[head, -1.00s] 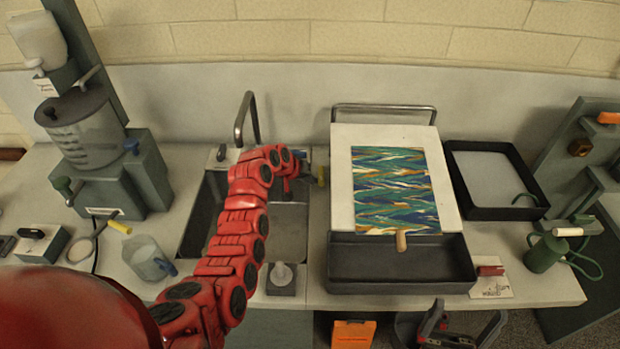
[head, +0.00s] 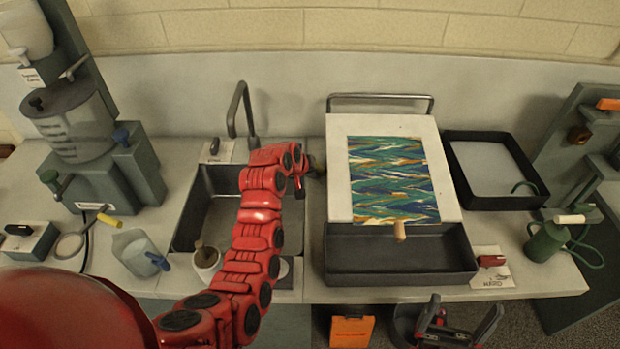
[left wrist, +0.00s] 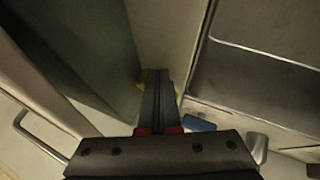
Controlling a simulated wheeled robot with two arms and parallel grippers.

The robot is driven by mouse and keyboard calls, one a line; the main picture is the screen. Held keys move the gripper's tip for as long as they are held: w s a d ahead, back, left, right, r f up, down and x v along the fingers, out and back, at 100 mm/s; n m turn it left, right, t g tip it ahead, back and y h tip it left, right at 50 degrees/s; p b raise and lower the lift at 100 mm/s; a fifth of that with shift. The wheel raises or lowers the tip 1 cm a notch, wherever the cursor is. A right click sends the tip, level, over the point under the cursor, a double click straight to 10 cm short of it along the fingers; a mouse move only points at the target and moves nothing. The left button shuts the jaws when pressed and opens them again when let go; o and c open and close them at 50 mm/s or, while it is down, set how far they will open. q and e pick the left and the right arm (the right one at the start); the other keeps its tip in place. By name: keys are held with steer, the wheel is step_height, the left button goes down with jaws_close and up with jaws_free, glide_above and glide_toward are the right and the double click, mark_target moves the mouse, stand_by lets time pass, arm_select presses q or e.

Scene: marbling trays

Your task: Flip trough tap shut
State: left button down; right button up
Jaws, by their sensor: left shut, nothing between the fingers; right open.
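The dark trough (head: 400,262) lies at the front of the white sloping board (head: 341,190). A small brass-coloured piece, which looks like part of the tap, shows beside the fingertips in the left wrist view (left wrist: 146,76); most of it is hidden. A blue piece (left wrist: 200,122) lies to the right of the fingers there; I cannot tell whether it is the tap's handle. My left gripper (head: 301,188) is shut and empty, between the sink and the board; its fingers also show in the left wrist view (left wrist: 158,76). My right gripper (head: 462,313) is open at the bottom right.
The sink (head: 217,200) with its faucet (head: 240,108) is left of the gripper, partly behind my arm. A clear jug (head: 138,255) and a brush pot (head: 207,262) stand nearer.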

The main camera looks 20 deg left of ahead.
arm_select(q)
steer(key=shift+w+d+b, duration=0.25)
steer(key=shift+d+b, duration=0.55)
steer(key=shift+b, duration=0.65)
steer(key=shift+r, duration=0.15)
steer(key=shift+s+r, duration=0.15)
steer(key=shift+r, duration=0.05)
steer(key=p+v, duration=1.1)
steer(key=v, duration=0.5)
steer(key=shift+s+r, duration=0.25)
steer(key=shift+r, duration=0.05)
